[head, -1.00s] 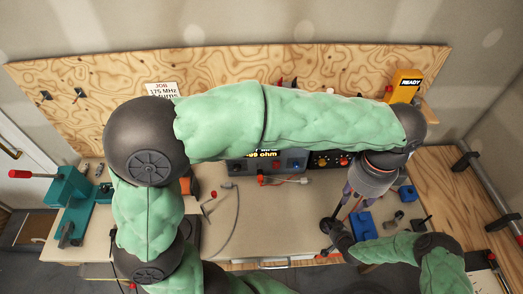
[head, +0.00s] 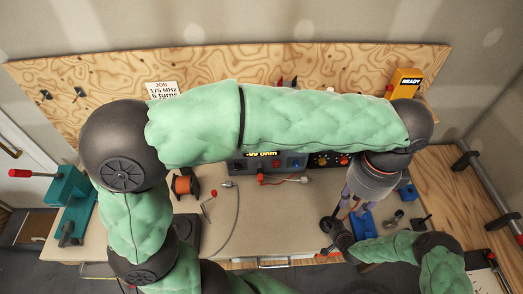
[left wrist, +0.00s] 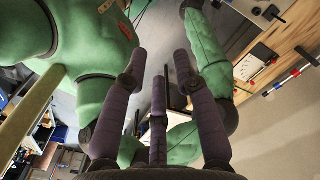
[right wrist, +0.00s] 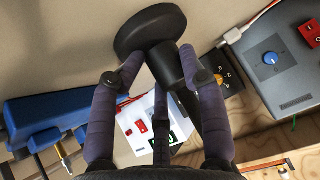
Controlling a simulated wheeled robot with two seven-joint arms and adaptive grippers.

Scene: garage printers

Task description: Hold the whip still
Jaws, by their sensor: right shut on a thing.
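My right gripper (right wrist: 160,85) is shut on a black, round-based part with a short thick stem, which I take to be the base of the whip (right wrist: 150,30). In the head view the dark round base (head: 327,224) shows beside the right wrist, low over the bench front. My left gripper (head: 352,208) hangs just above it with its purple fingers pointing down. In the left wrist view the left fingers (left wrist: 160,65) are spread apart. A thin dark upright rod (left wrist: 168,88) shows between them, not visibly touched; I cannot tell whether it is the whip.
A grey meter box (head: 265,165) stands at the back of the bench. A blue block (head: 362,225) lies close to the right of the grippers. The bench middle holds a loose cable (head: 237,215).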

